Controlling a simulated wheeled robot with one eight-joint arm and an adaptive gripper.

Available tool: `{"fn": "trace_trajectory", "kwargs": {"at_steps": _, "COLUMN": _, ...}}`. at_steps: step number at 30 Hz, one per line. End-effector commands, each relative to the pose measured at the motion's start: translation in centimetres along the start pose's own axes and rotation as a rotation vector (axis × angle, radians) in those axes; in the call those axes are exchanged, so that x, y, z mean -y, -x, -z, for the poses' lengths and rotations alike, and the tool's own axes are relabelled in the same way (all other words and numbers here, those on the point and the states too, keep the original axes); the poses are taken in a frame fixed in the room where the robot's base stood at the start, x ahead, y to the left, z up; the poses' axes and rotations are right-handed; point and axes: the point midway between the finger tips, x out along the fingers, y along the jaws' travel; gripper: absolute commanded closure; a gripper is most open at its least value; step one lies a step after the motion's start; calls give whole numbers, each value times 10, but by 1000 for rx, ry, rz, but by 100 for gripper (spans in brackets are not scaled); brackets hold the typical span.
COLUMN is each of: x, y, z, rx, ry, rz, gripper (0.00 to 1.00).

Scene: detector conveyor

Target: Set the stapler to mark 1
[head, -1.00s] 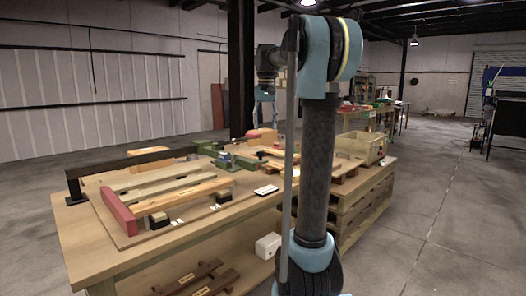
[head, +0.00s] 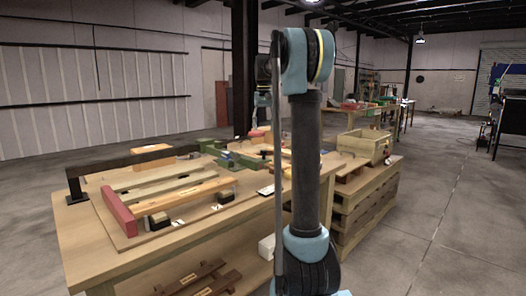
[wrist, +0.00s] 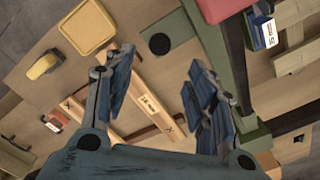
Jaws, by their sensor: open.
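My gripper (wrist: 160,75) is open, and nothing is held between its two blue-grey fingers in the wrist view. In the head view my arm hides most of it above the workbench (head: 85,236). I cannot identify the stapler for sure. A small yellow rounded object (wrist: 44,66) lies at the upper left of the wrist view, apart from my gripper; it may be the stapler. Small white cards lie by two dark blocks, one nearer (head: 158,221) and one farther (head: 224,197), at the bench front in the head view. I cannot read which is mark 1.
A wooden bar (wrist: 149,106) with a label lies below my fingers. A yellow square tray (wrist: 88,27), a black disc (wrist: 159,44), a green beam (wrist: 236,75) and a blue labelled box (wrist: 263,32) are close by. A red block (head: 118,211) stands at the bench's left.

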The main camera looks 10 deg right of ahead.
Motion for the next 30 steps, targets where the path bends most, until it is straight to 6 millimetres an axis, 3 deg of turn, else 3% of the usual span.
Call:
{"fn": "trace_trajectory", "kwargs": {"at_steps": 15, "x": -1, "y": -87, "z": 0, "rx": 0, "ry": 0, "rz": 0, "gripper": 49}}
{"fn": "trace_trajectory", "kwargs": {"at_steps": 21, "x": 0, "y": -103, "z": 0, "rx": 0, "ry": 0, "rz": 0, "gripper": 49}}
{"fn": "trace_trajectory", "kwargs": {"at_steps": 30, "x": 0, "y": -106, "z": 0, "rx": 0, "ry": 0, "rz": 0, "gripper": 49}}
